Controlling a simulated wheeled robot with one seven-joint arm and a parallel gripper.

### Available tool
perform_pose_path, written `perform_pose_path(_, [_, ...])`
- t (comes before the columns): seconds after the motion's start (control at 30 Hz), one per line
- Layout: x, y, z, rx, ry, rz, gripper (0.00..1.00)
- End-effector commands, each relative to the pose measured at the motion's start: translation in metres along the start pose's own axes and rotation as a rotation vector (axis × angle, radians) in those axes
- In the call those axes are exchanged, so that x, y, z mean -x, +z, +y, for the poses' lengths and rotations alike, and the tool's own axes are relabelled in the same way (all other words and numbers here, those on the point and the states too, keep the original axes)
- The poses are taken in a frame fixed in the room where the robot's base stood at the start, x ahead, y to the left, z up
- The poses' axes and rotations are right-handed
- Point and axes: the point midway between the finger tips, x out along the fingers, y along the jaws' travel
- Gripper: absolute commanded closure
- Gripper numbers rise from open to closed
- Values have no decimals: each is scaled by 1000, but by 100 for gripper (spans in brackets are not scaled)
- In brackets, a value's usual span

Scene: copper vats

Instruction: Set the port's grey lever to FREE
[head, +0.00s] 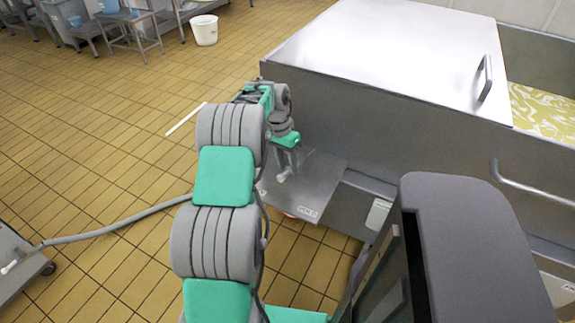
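My gripper (286,150) is at the end of my arm, above a grey metal plate (325,176) that juts from the side of the steel vat. It is small and partly hidden by my own wrist, so I cannot tell whether it is open or shut. A slim grey piece with a pale tip (281,178) shows just below it, over the plate. I cannot tell whether this is the lever, a fitting or part of my gripper. A small label (308,212) on the plate's front edge is too small to read. No lever or FREE marking can be made out for certain.
The steel vat (400,50) with a flat lid and handle fills the right; pale yellow contents show beside it. A grey hose (110,220) runs from a low cart (15,275) behind my arm. A white bucket (204,30) stands far back. Tiled floor at left is mostly clear.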

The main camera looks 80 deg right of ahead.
Motion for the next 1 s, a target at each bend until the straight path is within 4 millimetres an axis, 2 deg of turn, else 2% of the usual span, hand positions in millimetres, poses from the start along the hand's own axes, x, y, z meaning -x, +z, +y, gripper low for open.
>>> perform_pose_path(0.2, [47, -1, 0, 0, -4, 4, 63])
perform_pose_path(0.3, [64, -1, 0, 1, -2, 2, 63])
perform_pose_path(0.4, [71, 0, 0, 2, -2, 0, 63])
perform_pose_path(0.63, [72, 0, 0, 0, -1, 0, 63])
perform_pose_path(0.77, [80, 11, -11, 40, -6, 11, 73])
perform_pose_path(0.87, [110, 59, -48, 204, -21, 53, 81])
perform_pose_path(0.9, [126, 93, -68, 308, -31, 79, 84])
perform_pose_path(0.97, [151, 159, -95, 499, -51, 122, 89])
perform_pose_path(1.0, [165, 210, -108, 642, -68, 153, 92])
